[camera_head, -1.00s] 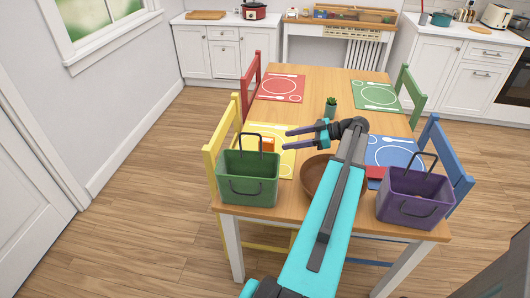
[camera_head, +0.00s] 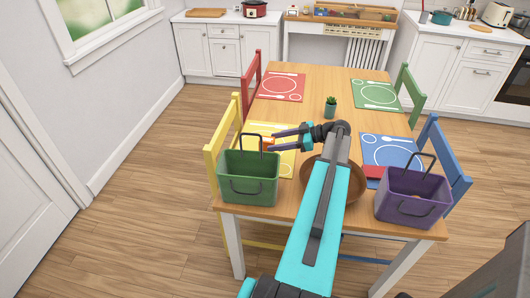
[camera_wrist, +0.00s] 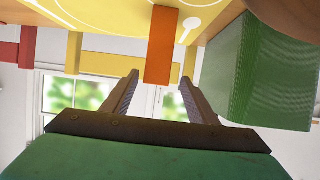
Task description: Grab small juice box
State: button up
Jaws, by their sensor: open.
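The small juice box is a small orange box (camera_head: 267,142) on the yellow placemat (camera_head: 285,164), just behind the green basket. In the wrist view, the orange box (camera_wrist: 161,50) hangs upside down in the picture, centred between my fingertips. My gripper (camera_head: 271,141) is open and reaches left over the placemat, with its fingertips at the box. In the wrist view my gripper (camera_wrist: 160,78) shows a finger on either side of the box with gaps. I cannot tell how deep the box is between the fingers.
The green basket (camera_head: 248,188) stands close to the box, and its side fills the right of the wrist view (camera_wrist: 260,70). A brown bowl (camera_head: 352,190) is under my arm. A purple basket (camera_head: 412,207) is at the right corner. A small plant (camera_head: 330,107) stands mid-table.

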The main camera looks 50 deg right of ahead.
aim_at(267, 142)
jog(key=shift+w+a+f+p, duration=0.15)
jog(key=shift+w+p, duration=0.1)
jog(key=shift+w, duration=0.2)
jog(key=shift+w+a+p, duration=0.1)
jog(key=shift+w+p, duration=0.15)
jog(key=shift+w, duration=0.15)
jog(key=shift+p+x, duration=0.45)
jog(key=shift+x, duration=0.95)
jog(key=shift+f, duration=0.15)
jog(key=shift+s, duration=0.1)
jog(key=c, duration=1.3)
